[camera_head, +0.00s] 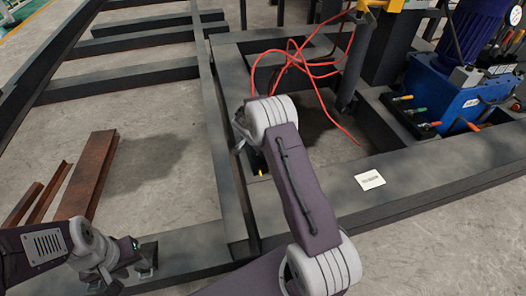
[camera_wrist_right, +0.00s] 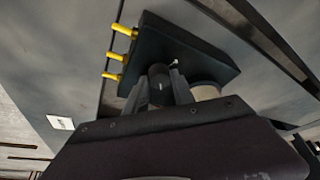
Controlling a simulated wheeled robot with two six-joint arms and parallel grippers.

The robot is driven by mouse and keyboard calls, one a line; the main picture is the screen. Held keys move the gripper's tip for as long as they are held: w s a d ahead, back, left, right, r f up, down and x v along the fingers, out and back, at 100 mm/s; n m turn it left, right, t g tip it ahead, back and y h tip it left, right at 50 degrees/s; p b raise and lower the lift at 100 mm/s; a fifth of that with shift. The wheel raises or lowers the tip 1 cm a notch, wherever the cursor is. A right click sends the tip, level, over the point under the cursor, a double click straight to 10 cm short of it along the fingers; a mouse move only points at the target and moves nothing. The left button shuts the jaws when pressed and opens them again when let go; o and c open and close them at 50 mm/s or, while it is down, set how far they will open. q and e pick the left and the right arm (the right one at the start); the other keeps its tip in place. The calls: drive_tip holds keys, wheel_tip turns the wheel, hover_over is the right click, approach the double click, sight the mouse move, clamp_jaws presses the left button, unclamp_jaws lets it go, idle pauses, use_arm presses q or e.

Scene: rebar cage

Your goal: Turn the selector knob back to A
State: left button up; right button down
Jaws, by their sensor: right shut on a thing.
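The selector knob (camera_wrist_right: 158,82) is a short dark cylinder on a dark box (camera_wrist_right: 190,52) in the right wrist view. A small white mark shows on its face; I cannot read which letter it points to. My right gripper (camera_wrist_right: 157,92) is shut on the knob, one finger on each side. In the head view my right arm hides the knob and most of that gripper, which is over the dark steel frame. My left gripper (camera_head: 128,274) is at the lower left of the head view, apart from the knob, with its fingers spread and nothing between them.
Several yellow levers (camera_wrist_right: 119,53) stick out of the box's side. A white card (camera_head: 370,180) lies on a dark beam (camera_head: 440,172). Red hoses (camera_head: 300,58) loop behind my right arm. A blue pump unit (camera_head: 458,95) stands at right. Rusty bars (camera_head: 88,175) lie at left.

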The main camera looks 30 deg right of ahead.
drive_tip(key=n, duration=0.2)
drive_tip(key=shift+s+n+t+y+p, duration=0.1)
drive_tip(key=shift+n+t+y+p, duration=0.2)
drive_tip(key=shift+t, duration=0.1)
drive_tip(key=shift+r+n+t+y+p, duration=0.2)
drive_tip(key=shift+n+t+y+p, duration=0.1)
drive_tip(key=shift+n+p, duration=0.75)
drive_tip(key=n+y+p, duration=0.1)
drive_tip(key=n+p, duration=0.2)
drive_tip(key=p, duration=0.2)
drive_tip(key=shift+s+d+r+t, duration=0.1)
drive_tip(key=shift+t, duration=0.2)
drive_tip(key=shift+n+p, duration=0.35)
drive_tip(key=shift+p, duration=0.15)
drive_tip(key=shift+f, duration=0.3)
drive_tip(key=c, duration=1.1)
unclamp_jaws()
